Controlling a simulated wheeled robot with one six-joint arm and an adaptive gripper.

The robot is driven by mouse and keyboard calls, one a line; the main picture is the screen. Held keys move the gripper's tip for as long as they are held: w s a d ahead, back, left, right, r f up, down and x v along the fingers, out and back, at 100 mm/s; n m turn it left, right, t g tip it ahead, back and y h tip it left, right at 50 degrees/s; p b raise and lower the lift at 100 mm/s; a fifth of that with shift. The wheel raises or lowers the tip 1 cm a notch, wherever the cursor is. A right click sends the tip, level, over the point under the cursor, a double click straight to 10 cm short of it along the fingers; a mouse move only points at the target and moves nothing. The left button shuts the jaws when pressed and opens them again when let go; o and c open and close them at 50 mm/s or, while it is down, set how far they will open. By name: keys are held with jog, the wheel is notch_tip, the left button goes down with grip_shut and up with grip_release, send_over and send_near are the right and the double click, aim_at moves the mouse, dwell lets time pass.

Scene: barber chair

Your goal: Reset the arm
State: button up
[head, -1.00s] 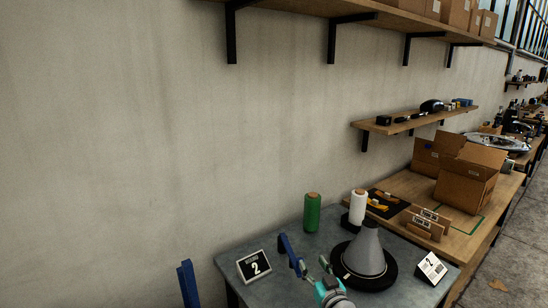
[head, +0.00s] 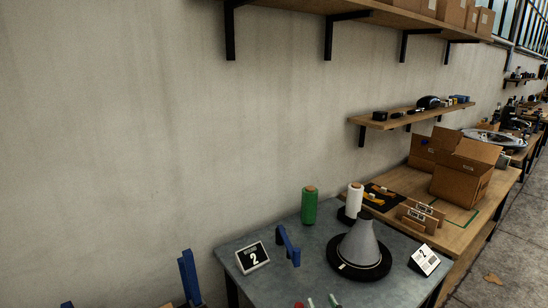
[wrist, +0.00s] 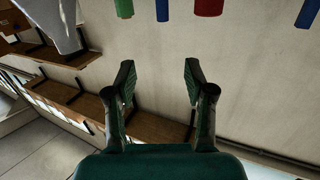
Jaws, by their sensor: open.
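My gripper (wrist: 158,80) shows in the wrist view with its two dark fingers spread wide apart. It is open, and nothing is between the fingers. The wrist picture looks upside down, with the wall behind the fingers and wooden shelves to the left. My gripper is not visible in the head view. The near grey table (head: 318,268) there holds a grey cone (head: 360,245) on a black round base, a green spool (head: 310,206) and a white spool (head: 355,198).
Another sign (head: 424,259) stands at the right. An open cardboard box (head: 462,180) is on the wooden bench behind. A shelf (head: 410,118) juts from the wall.

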jog(key=shift+m+g+h, duration=0.3)
jog(key=shift+m+h, duration=0.2)
jog(key=shift+h, duration=0.3)
jog(key=s+f, duration=0.2)
jog(key=s, duration=0.2)
jog(key=s+d+f, duration=0.1)
jog(key=s+f, duration=0.1)
jog(key=s, duration=0.2)
jog(key=s+d+f, duration=0.1)
jog(key=s+f, duration=0.2)
jog(key=s, duration=0.2)
jog(key=s+d+f+h, duration=0.1)
jog(key=s+d+f, duration=0.1)
jog(key=s, duration=1.5)
jog(key=s+r, duration=0.5)
jog(key=s, duration=0.6)
jog(key=s+d+r+m+g+h, duration=0.1)
jog(key=s+r, duration=0.4)
jog(key=s, duration=0.7)
jog(key=shift+r+g, duration=0.2)
jog(key=shift+g, duration=0.1)
